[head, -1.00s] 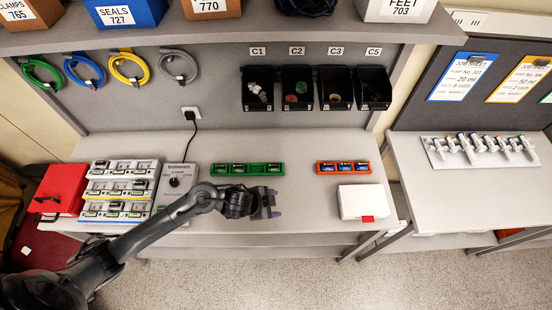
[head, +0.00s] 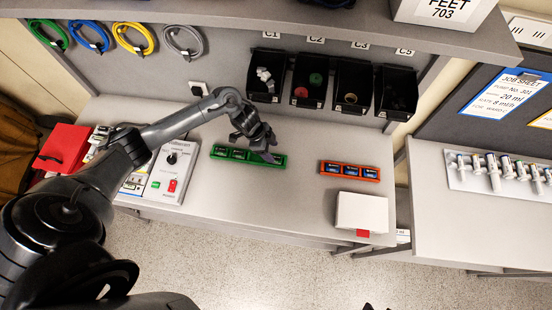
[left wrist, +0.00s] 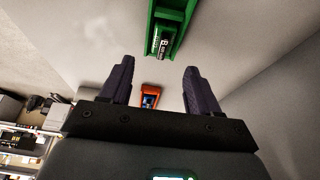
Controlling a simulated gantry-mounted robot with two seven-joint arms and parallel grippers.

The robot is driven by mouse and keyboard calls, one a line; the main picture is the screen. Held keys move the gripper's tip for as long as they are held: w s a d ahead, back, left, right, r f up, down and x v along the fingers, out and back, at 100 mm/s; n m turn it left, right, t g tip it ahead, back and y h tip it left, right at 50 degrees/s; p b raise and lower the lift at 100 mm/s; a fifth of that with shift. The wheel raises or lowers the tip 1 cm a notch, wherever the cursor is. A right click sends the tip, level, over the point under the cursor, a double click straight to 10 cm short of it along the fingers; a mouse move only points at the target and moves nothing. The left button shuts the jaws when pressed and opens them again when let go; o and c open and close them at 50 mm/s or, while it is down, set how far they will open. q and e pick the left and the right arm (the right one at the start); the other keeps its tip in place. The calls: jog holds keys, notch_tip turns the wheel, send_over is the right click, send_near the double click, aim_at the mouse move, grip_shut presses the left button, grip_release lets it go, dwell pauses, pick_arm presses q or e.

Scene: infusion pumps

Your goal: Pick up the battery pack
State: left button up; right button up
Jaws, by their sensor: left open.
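Dark battery packs with white print sit in a green tray (head: 220,153) on the workbench; one pack (left wrist: 163,42) shows at the tray's end in the left wrist view. An orange tray (head: 350,171) to the right holds three blue-faced packs (head: 352,170). My left gripper (head: 268,154) is over the right end of the green tray and hides part of it. In the left wrist view its two fingers (left wrist: 157,78) are spread and empty, with the green tray beyond them. I cannot tell whether they touch it. My right gripper cannot be made out.
A power unit (head: 172,172) with a red switch stands left of the green tray, near a red case (head: 62,148). Black bins (head: 310,80) hang behind. A white box (head: 362,213) stands at the front right. The bench between the trays is clear.

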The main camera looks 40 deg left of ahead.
aim_at(276, 157)
pick_arm(q)
jog(key=shift+x, duration=2.7)
jog(key=shift+a, duration=0.15)
grip_shut()
